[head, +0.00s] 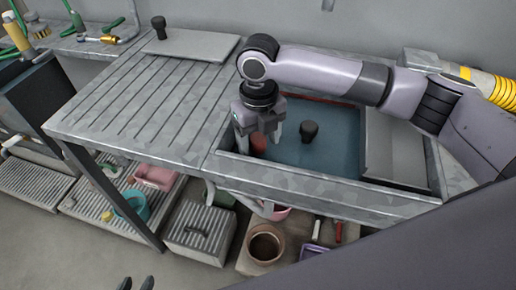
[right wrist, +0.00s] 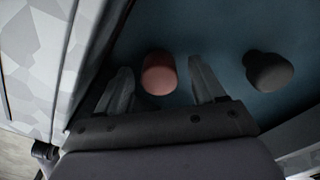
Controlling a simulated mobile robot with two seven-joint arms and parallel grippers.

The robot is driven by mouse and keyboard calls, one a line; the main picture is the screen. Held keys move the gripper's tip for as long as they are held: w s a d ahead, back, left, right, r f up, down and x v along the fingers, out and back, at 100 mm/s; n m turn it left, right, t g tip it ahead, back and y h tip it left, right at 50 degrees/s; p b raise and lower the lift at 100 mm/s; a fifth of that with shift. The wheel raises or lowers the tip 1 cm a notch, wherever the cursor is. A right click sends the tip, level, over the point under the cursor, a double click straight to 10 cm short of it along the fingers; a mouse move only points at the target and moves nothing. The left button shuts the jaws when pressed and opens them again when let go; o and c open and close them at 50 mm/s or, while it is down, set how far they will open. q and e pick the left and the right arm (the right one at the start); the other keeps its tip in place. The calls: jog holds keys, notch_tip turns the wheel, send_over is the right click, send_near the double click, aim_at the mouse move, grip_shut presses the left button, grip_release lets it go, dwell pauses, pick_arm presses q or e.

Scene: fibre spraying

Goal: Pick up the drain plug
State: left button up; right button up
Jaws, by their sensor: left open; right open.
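A short reddish cylinder, which looks like the drain plug (head: 258,145), stands in the blue-floored sink basin (head: 335,158) near its left side. It also shows in the right wrist view (right wrist: 159,74), between my right gripper's fingers and a little beyond their tips. My right gripper (head: 257,138) is open and points down over it; the fingers do not appear to touch it. In the right wrist view the gripper (right wrist: 160,85) is empty. My left gripper (head: 136,284) shows only as two dark, spread fingertips at the bottom edge; it is open and empty.
A black knobbed object (head: 309,131) stands in the basin to the right of the reddish cylinder, also in the right wrist view (right wrist: 268,71). The metal basin rim (head: 300,186) surrounds both. A grooved drainboard (head: 150,105) lies left. Several tubs and boxes sit below.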

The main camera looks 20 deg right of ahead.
jog(key=shift+f, duration=0.8)
jog(key=c, duration=1.2)
jog(key=shift+o, duration=0.2)
jog(key=shift+r, duration=0.1)
notch_tip(320, 180, up, 20)
jog(key=p, duration=0.2)
